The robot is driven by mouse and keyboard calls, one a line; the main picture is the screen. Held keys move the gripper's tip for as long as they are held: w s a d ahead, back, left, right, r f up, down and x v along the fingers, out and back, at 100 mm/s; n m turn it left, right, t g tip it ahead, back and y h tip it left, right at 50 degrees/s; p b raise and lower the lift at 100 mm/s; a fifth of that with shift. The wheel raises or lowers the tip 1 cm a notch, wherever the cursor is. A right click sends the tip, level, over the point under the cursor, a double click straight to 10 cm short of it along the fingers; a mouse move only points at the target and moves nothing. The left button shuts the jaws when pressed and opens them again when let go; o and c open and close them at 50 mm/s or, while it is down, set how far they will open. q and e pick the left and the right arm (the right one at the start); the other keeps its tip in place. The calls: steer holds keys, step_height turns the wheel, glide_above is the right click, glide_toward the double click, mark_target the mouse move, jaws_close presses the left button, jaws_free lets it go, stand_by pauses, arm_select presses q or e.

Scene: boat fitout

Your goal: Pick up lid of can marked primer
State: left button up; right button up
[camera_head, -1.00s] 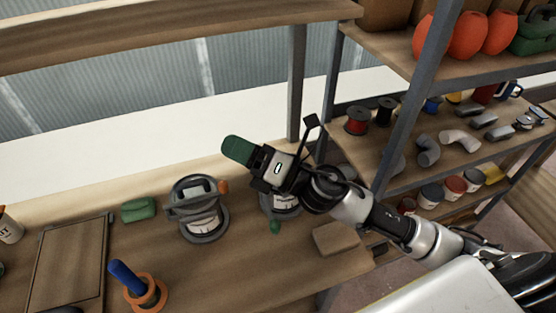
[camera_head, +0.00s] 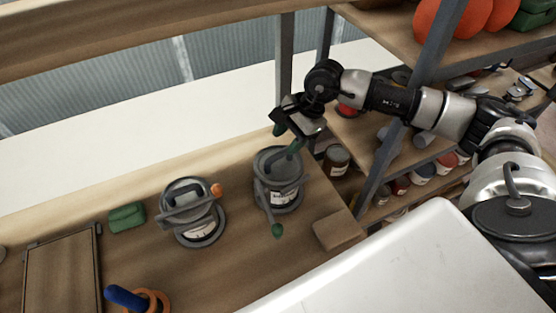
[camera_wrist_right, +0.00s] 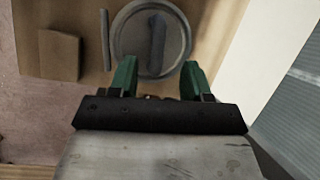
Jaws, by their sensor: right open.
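A grey can (camera_head: 279,186) with a white label stands upright on the wooden bench; the label is too small to read surely. Its round grey lid (camera_wrist_right: 138,48) shows from above in the right wrist view, with a raised bar handle (camera_wrist_right: 157,42) across it. A second grey lidded can (camera_head: 190,212) with a white label stands to its left. My right gripper (camera_head: 287,139) is open and points down just above the right-hand can's lid. In the wrist view its green fingers (camera_wrist_right: 159,80) are apart and empty, beside the lid's near edge. My left gripper is not in view.
A cardboard-coloured block (camera_head: 339,231) lies right of the right-hand can. A green case (camera_head: 127,217), a framed wooden panel (camera_head: 62,275) and a blue-handled item (camera_head: 125,297) are to the left. A shelf post (camera_head: 398,135) stands close to my right arm.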

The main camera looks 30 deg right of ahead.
mark_target(281, 153)
steer(key=shift+a+f, duration=0.25)
steer(key=shift+f, duration=0.1)
steer(key=p+x, duration=0.1)
steer(key=x, duration=0.2)
steer(key=p+x, duration=0.1)
steer(key=x, duration=0.1)
steer(key=shift+d+f+p, duration=0.15)
steer(key=shift+d+p, duration=0.2)
steer(key=shift+d, duration=0.05)
steer(key=shift+a+f, duration=0.1)
steer(key=shift+f, duration=0.25)
steer(key=shift+c, duration=0.4)
jaws_close()
steer(key=shift+r, duration=0.1)
